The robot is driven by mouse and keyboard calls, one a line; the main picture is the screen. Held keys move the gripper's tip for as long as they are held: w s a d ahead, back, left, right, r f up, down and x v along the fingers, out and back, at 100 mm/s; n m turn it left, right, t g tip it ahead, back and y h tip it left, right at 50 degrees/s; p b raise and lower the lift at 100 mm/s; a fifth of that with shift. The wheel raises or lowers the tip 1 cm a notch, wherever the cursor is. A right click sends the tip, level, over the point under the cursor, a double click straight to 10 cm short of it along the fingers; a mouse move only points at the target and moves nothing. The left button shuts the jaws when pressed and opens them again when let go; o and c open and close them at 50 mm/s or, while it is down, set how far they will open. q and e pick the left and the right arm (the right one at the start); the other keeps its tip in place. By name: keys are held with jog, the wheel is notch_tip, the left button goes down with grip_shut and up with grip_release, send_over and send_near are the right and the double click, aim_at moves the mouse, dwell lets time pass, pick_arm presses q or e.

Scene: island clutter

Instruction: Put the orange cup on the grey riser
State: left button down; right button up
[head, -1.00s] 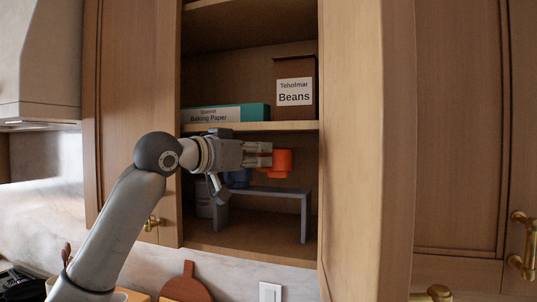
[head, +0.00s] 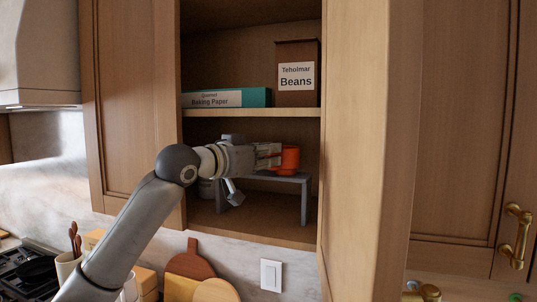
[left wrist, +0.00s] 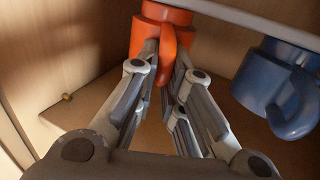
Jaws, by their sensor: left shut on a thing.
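The orange cup (head: 290,158) is upright inside the open cupboard, at the top of the grey riser (head: 304,205). I cannot tell whether its base touches the riser. My left gripper (head: 272,154) reaches in from the left and is shut on the cup. In the left wrist view the fingers (left wrist: 167,72) close around the handle of the orange cup (left wrist: 165,14), whose body is partly cut off by the frame. My right gripper is not in view.
A blue mug (left wrist: 272,78) stands close beside the fingers in the left wrist view. The upper shelf (head: 255,113) above my gripper holds a baking paper box (head: 255,97) and a beans box (head: 297,90). An open cupboard door (head: 365,150) stands at the right.

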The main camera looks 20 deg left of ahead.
pick_arm(q)
jog(key=c, duration=1.6)
grip_release()
jog(key=shift+f, duration=0.1)
jog(key=shift+o, duration=0.3)
jog(key=shift+s+a, duration=0.1)
jog(key=shift+s, duration=0.05)
jog(key=b+v, duration=0.5)
jog(key=v, duration=0.6)
jog(key=shift+s+b, duration=0.3)
jog(key=shift+s, duration=0.05)
jog(key=shift+a, duration=0.1)
